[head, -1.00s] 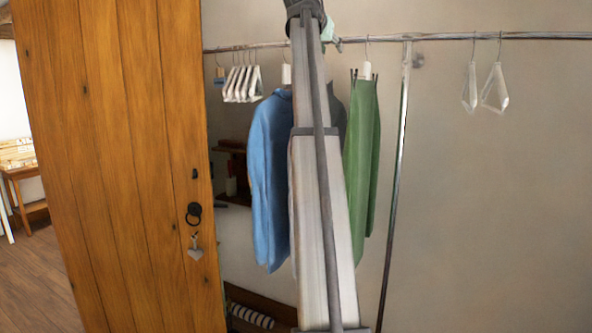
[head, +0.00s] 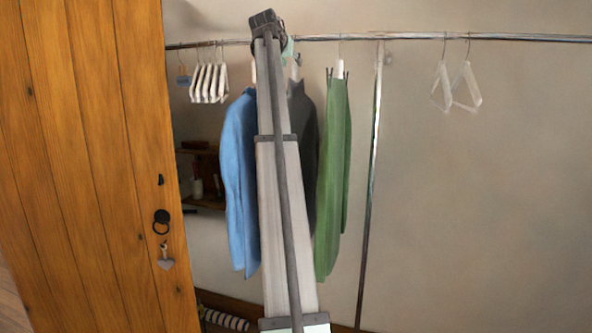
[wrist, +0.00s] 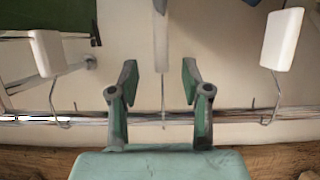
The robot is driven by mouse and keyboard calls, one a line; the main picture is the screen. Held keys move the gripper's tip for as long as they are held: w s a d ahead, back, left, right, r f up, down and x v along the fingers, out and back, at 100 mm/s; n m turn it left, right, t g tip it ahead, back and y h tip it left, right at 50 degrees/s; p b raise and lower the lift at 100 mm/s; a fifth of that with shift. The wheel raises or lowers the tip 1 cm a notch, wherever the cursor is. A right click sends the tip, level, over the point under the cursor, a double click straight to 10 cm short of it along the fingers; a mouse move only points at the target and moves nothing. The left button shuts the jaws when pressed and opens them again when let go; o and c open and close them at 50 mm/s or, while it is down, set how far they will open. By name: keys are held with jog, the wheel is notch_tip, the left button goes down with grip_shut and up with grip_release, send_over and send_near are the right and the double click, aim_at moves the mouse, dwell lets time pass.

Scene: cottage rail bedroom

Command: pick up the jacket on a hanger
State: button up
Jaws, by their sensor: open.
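A dark grey jacket-like garment (head: 303,130) hangs on the rail between a blue garment (head: 238,180) and a green one (head: 331,180). My arm hides its left part in the head view. My gripper (wrist: 160,84) is open, its two fingers spread up near the rail. It also shows as a small pale green shape in the head view (head: 288,48). In the wrist view a thin pale hanger part (wrist: 163,60), seen nearly edge-on, lies between the fingers, apart from both. Its garment is mostly out of that view.
The metal rail (head: 480,38) runs across, with an upright pole (head: 370,190). White hanger pieces (wrist: 48,52) (wrist: 282,40) flank my gripper. Several empty hangers (head: 208,82) hang at left, two more (head: 455,88) at right. A wooden door (head: 95,160) stands left.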

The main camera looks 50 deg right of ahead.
aim_at(294, 65)
jog(key=shift+p+x, duration=1.45)
jog(key=shift+x, duration=2.15)
jog(key=shift+c, duration=0.4)
grip_shut()
jog(key=shift+r, duration=0.1)
